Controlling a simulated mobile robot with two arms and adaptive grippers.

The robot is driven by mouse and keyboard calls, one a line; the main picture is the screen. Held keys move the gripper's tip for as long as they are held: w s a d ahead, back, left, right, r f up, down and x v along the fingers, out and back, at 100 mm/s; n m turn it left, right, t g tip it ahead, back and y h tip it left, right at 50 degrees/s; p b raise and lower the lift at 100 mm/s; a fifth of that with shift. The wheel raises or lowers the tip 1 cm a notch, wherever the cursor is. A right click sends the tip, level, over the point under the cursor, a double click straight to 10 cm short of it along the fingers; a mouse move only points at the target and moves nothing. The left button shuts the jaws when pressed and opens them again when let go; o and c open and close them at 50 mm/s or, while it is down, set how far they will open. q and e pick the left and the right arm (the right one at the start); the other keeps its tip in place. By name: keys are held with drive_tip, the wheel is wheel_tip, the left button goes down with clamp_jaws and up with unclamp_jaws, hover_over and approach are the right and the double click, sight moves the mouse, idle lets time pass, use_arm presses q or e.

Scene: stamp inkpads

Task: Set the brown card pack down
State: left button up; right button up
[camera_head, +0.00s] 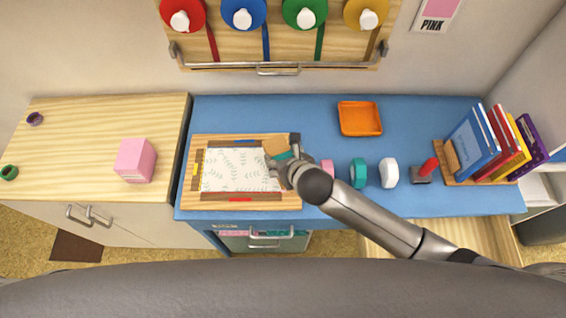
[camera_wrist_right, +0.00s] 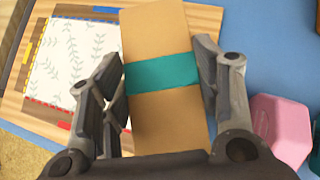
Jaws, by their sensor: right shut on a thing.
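The brown card pack (camera_wrist_right: 158,35) has a teal band around its middle and fills the centre of the right wrist view. My right gripper (camera_wrist_right: 160,85) has a finger on each side of it and is shut on it. In the head view the pack (camera_head: 276,147) shows only in part beside my right gripper (camera_head: 283,162), over the right end of the wooden board (camera_head: 240,202). The gripper and wrist hide the rest of it. I cannot tell whether the pack touches the board. My left gripper is not in view.
A leaf-patterned sheet (camera_head: 235,170) lies on the board. Right of my gripper stand a pink item (camera_head: 327,166), a teal roll (camera_head: 358,172) and a white one (camera_head: 389,173). An orange tray (camera_head: 360,118) lies behind on the blue table (camera_head: 440,115). A pink box (camera_head: 136,160) stands left.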

drive_tip(key=shift+w+a+f+p, duration=0.15)
drive_tip(key=shift+f+p, duration=0.15)
drive_tip(key=shift+f, duration=1.4)
drive_tip(key=shift+f, duration=0.1)
drive_tip(key=o, duration=1.1)
drive_tip(key=shift+o, duration=0.2)
drive_tip(key=v, duration=1.2)
